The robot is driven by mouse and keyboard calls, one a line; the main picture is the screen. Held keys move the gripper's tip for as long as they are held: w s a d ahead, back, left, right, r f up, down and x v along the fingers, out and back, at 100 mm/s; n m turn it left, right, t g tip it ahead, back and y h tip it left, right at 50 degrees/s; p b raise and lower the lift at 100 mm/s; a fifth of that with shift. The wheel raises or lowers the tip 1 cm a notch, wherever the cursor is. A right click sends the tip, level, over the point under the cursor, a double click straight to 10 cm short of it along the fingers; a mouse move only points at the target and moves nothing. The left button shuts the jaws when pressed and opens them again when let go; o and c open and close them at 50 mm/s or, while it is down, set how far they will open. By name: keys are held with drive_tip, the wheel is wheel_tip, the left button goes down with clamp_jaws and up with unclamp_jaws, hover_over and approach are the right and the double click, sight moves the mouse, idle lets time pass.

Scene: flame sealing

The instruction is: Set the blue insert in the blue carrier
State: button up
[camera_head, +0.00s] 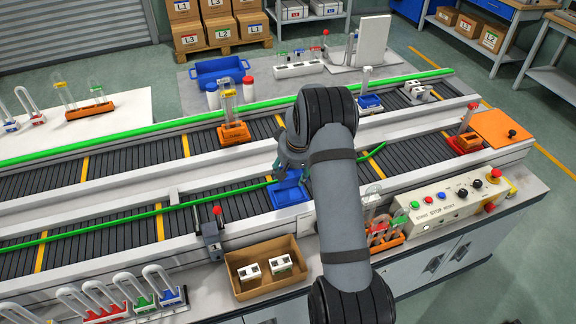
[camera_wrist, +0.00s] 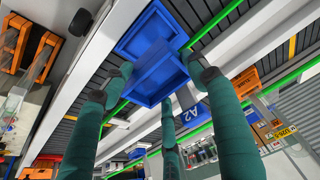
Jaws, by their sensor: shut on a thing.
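The blue carrier (camera_head: 289,197) is a shallow blue tray on the near conveyor lane, just below my gripper (camera_head: 291,163). In the wrist view, the blue carrier (camera_wrist: 143,30) shows beyond the fingertips. My gripper (camera_wrist: 160,77) has its teal fingers closed around the blue insert (camera_wrist: 155,78), a box-like blue piece that overlaps the carrier in that view. My arm and fingers partly hide the insert in the head view. I cannot tell whether the insert touches the carrier or is held just above it.
A cardboard box (camera_head: 268,288) with two white pieces stands in front of the lane. A post with a red knob (camera_head: 217,211) is left of the carrier. An orange carrier (camera_head: 234,134) with a tube stands on the far lane. A control panel (camera_head: 449,203) is at the right.

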drive_tip(key=shift+w+a+f, duration=0.1)
drive_tip(key=shift+a+f, duration=0.25)
drive_tip(key=shift+a, duration=0.1)
drive_tip(key=shift+f+b, duration=1.75)
drive_tip(key=shift+f, duration=1.1)
drive_tip(key=shift+f+b, duration=0.1)
drive_tip(key=shift+b, duration=0.65)
drive_tip(key=shift+f+g+p, duration=0.3)
drive_tip(key=shift+f+p, duration=0.2)
drive_tip(key=shift+f, duration=0.2)
drive_tip(key=o, duration=1.4)
drive_tip(key=shift+o, duration=0.4)
drive_tip(key=shift+r, duration=0.1)
